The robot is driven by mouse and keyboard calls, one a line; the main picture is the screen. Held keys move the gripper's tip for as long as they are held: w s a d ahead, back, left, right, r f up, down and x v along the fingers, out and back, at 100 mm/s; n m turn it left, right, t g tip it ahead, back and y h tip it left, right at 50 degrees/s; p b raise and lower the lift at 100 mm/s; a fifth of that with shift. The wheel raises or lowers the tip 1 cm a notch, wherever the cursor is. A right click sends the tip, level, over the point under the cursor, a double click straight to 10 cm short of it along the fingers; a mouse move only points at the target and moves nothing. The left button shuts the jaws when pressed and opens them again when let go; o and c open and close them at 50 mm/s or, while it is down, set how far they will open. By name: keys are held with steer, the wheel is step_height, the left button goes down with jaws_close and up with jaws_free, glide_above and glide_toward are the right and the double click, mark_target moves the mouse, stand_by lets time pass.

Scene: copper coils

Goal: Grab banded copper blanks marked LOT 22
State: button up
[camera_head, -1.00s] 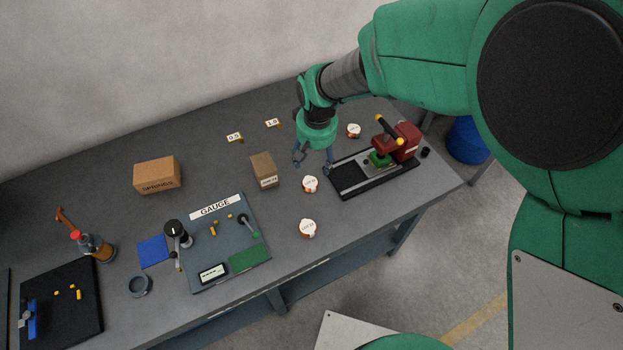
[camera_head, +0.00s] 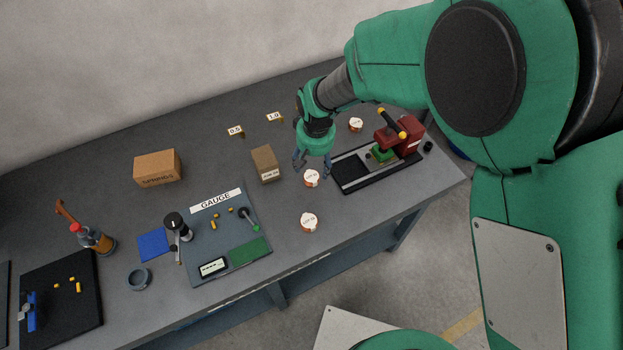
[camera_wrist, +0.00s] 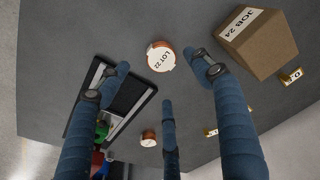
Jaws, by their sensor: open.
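In the wrist view a coil marked LOT 22 (camera_wrist: 161,62), a round copper-coloured piece with a white top label, lies flat on the bench. It matches the middle coil (camera_head: 311,179) in the head view. My gripper (camera_head: 312,163) hangs above and just behind this coil, fingers spread and empty. In the wrist view my gripper's fingers (camera_wrist: 160,84) are apart, with the LOT 22 coil beyond the gap between their tips. Another coil (camera_head: 309,223) lies nearer the front edge; its label is too small to read surely. A third coil (camera_head: 355,125) lies behind, also in the wrist view (camera_wrist: 148,139).
A cardboard box marked JOB 24 (camera_wrist: 256,42) stands left of the middle coil in the head view. A black-based red-and-green fixture (camera_head: 350,172) stands to its right. The gauge board (camera_head: 213,242) and SPRINGS box (camera_head: 157,168) are farther left. Bench around the front coil is clear.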

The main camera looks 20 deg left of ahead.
mark_target(311, 176)
steer(key=shift+w+a+f, duration=0.15)
steer(key=shift+f, duration=1.05)
steer(key=shift+w+a+f+b, duration=0.15)
steer(key=shift+f+b, duration=0.3)
steer(key=shift+f, duration=0.85)
steer(key=shift+w+a+f+b, duration=0.15)
steer(key=shift+f+b, duration=0.3)
steer(key=shift+f, duration=0.8)
steer(key=c, duration=1.4)
